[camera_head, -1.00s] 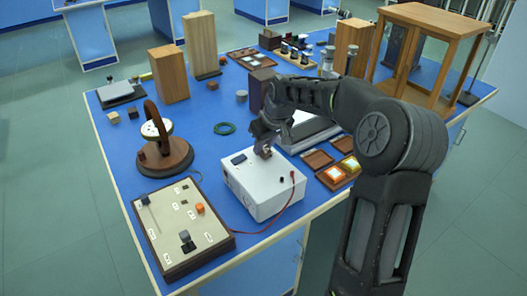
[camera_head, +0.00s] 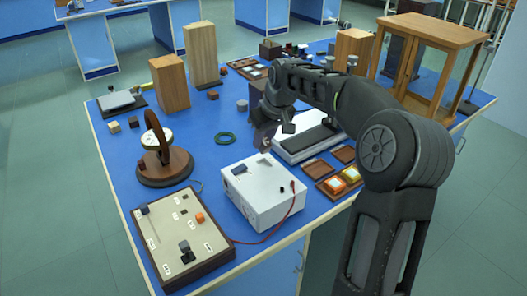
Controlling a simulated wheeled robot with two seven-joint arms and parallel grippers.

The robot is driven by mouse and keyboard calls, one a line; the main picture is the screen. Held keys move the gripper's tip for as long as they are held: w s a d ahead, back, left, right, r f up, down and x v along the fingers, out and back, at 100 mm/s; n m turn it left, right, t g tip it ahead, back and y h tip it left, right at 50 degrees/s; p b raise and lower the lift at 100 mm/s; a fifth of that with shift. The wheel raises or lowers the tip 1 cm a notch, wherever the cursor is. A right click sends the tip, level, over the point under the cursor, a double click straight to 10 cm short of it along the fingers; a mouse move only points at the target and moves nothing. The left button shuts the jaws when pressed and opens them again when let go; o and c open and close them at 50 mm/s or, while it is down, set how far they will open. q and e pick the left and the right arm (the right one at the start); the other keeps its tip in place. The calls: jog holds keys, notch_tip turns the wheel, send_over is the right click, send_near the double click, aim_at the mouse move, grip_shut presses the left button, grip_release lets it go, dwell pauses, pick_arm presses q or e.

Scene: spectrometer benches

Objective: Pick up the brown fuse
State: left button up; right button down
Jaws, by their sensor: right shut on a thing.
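My right gripper (camera_head: 264,142) is just above and behind the far edge of the white power box (camera_head: 264,203), clear of its top. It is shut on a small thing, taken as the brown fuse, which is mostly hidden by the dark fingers. The white box has a dark switch at its top left, a small dark mark near its top back and a red lead at its right side. My left gripper is not in view.
A grey-topped board with knobs (camera_head: 183,235) lies at the front left. A grey flat instrument (camera_head: 305,145) and brown trays (camera_head: 338,179) are to the right. Wooden blocks (camera_head: 169,86) stand behind.

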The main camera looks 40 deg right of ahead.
jog(key=shift+r, duration=2)
jog(key=shift+r+p, duration=1.45)
jog(key=shift+r, duration=0.05)
